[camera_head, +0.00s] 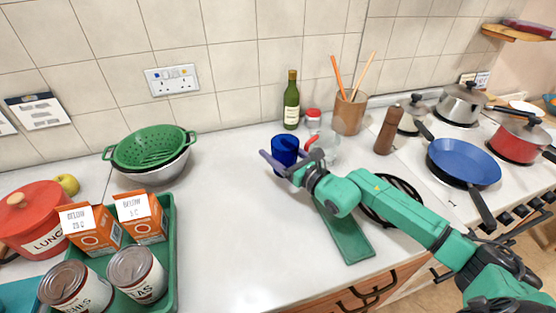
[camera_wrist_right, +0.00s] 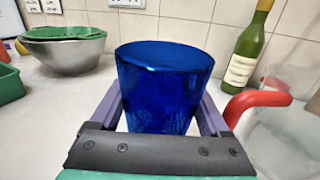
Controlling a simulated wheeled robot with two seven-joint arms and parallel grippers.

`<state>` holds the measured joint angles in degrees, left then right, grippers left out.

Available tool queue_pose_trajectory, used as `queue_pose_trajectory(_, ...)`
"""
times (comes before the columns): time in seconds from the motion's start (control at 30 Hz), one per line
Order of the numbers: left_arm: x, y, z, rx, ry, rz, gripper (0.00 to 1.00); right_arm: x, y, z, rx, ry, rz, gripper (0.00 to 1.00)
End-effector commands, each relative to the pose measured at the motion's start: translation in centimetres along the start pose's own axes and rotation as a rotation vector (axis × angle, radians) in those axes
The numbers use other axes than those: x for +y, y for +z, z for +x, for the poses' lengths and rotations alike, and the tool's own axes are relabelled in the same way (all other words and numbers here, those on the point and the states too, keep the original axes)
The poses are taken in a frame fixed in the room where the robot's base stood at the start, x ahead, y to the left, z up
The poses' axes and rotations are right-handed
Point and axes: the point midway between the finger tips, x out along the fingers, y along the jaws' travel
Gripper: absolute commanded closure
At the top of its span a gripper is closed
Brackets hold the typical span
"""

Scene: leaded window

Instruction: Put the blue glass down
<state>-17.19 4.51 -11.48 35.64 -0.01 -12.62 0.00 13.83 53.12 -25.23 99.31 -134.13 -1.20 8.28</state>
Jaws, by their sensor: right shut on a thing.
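The blue glass (camera_head: 285,147) is in the middle of the white worktop in the head view, towards the back. It also shows large in the right wrist view (camera_wrist_right: 165,85), upright, wider at its top than at its bottom. My right gripper (camera_head: 286,163) is shut on it, with one purple finger on each side of the glass. The wrist part hides the bottom of the glass, so I cannot tell whether it touches the worktop or hangs just above it. My left gripper is not in view.
A green bottle (camera_head: 291,104), a red-lidded jar (camera_head: 313,119) and a clear jug with a red handle (camera_head: 329,150) stand close behind and right. A colander in a steel bowl (camera_head: 158,172) and a green tray (camera_head: 172,252) are left. The worktop (camera_head: 230,225) between is clear.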

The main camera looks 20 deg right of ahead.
Motion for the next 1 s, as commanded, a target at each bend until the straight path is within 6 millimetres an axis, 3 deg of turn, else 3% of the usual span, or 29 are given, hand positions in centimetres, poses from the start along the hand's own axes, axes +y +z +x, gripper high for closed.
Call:
queue_pose_trajectory(0.2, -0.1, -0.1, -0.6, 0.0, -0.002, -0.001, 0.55, 0.0, -3.6, 0.0, 0.0, 0.0, 0.0, 1.0)
queue_pose_trajectory(0.57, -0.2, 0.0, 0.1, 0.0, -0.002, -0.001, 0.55, 0.0, -4.3, 0.0, -0.001, 0.001, -0.001, 1.0)
queue_pose_trajectory(0.6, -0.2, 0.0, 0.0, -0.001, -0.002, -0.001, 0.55, 0.0, -4.2, 0.0, 0.001, 0.001, -0.002, 0.12)
queue_pose_trajectory(0.63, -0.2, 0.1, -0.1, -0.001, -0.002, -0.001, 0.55, 0.0, -4.2, 0.0, 0.001, 0.001, -0.001, 0.08)
queue_pose_trajectory(1.0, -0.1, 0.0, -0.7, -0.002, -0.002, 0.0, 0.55, 0.0, -3.7, 0.0, 0.002, 0.0, 0.0, 0.08)
